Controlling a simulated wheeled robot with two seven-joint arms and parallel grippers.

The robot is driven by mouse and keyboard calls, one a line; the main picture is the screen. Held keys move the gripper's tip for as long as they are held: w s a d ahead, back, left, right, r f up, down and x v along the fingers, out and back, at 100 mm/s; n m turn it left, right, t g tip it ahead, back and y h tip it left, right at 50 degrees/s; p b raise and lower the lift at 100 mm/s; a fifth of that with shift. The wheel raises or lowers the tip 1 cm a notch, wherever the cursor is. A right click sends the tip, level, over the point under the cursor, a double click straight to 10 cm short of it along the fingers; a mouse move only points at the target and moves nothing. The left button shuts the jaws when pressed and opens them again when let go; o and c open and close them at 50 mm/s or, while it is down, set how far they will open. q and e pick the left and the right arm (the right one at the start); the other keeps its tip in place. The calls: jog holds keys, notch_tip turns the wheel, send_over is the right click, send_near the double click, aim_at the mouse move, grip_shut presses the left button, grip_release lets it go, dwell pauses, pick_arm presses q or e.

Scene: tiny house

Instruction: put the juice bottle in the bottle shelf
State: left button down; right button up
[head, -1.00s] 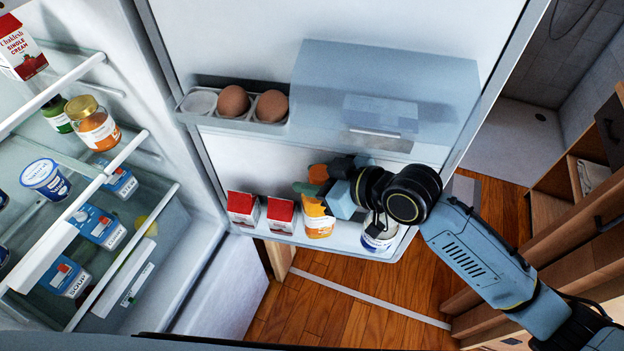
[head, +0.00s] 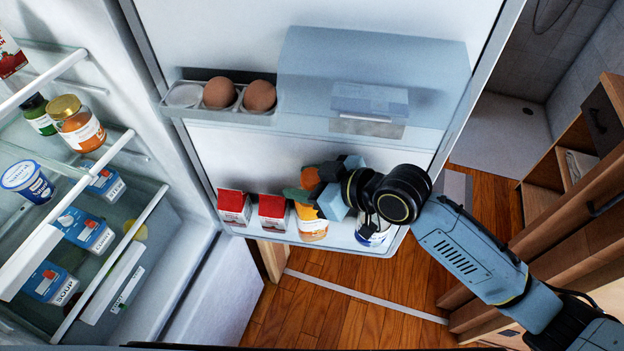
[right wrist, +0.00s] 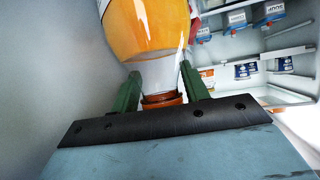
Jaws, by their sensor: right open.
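The juice bottle (head: 312,226) has an orange label and stands in the bottle shelf (head: 268,238), the lowest bin of the open fridge door. It is beside a red-and-white carton on its left and a white container on its right. My right gripper (head: 309,192) is at the top of the bottle. In the right wrist view, its green fingers (right wrist: 161,85) lie on either side of the bottle's neck and orange cap, open, with the bottle body (right wrist: 152,25) beyond. Whether a finger touches the neck is unclear. My left gripper is not in view.
Two red-topped cartons (head: 272,213) and a white container (head: 370,232) share the bin. Eggs (head: 219,93) sit in a holder above. Fridge shelves with jars and boxes are at left. Wooden cabinets (head: 560,230) stand at right.

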jog(key=v, duration=1.2)
jog(key=shift+r, duration=0.15)
